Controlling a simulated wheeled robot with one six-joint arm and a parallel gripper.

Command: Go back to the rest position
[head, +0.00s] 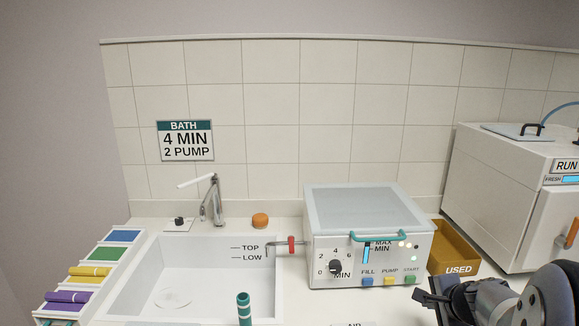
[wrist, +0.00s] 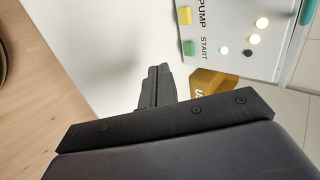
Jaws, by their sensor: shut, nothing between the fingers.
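My gripper (head: 428,298) is at the lower right in the head view, in front of the counter and just right of the white bath unit (head: 330,262). In the wrist view my gripper (wrist: 158,72) has its dark fingers together, with nothing between them. It is apart from the unit, whose front panel (wrist: 232,30) shows at the upper right with a yellow PUMP button and a green START button. Three lights on the panel look lit. The lower part of my arm is cut off by the frame edge.
A white sink (head: 200,275) with a tap is at the left, beside a rack of coloured slots (head: 88,275). A brown USED bin (head: 455,250) stands right of the unit. A large white machine (head: 500,190) with an orange handle is at far right.

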